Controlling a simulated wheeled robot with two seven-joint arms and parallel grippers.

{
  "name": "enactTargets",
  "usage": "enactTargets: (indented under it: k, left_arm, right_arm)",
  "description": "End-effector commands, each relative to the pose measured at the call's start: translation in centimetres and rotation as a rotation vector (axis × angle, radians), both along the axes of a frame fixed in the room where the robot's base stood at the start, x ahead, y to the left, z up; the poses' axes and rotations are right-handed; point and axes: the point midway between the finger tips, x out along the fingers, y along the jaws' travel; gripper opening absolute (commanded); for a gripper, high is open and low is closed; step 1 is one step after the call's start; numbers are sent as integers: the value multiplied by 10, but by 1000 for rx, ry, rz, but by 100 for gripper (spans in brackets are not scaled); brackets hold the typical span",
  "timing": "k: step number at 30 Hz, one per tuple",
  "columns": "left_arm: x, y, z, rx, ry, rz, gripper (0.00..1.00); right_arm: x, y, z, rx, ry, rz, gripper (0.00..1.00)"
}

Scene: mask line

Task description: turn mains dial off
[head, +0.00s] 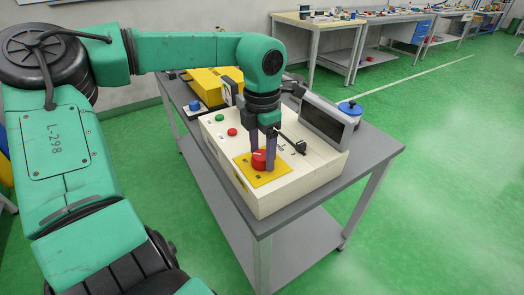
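The mains dial is a red knob (259,160) on a yellow plate (281,176) on top of a cream control box (300,185). My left gripper (262,163) points down over the plate, with its two dark fingers around the knob, one on the far left side and one on the near right side. The right finger partly hides the knob. I cannot tell whether the fingers touch it. The dial's marks are too small to read. My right gripper is not in view.
The box also carries a green button (219,117), a red button (232,132), a black lever (300,147) and a dark screen (326,121). A yellow case (207,87) and a blue knob (350,107) are behind. The grey table (377,160) has bare room at right.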

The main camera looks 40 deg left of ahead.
Motion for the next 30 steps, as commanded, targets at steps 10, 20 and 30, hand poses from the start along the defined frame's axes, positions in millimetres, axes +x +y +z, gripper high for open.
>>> enactTargets:
  k: [10,20,30]
  left_arm:
    - [0,0,1,1,0,1,89]
    - [1,0,72,4,-4,3,89]
    - [0,0,144,1,0,2,89]
  right_arm:
    - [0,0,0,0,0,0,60]
    - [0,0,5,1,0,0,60]
    - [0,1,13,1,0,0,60]
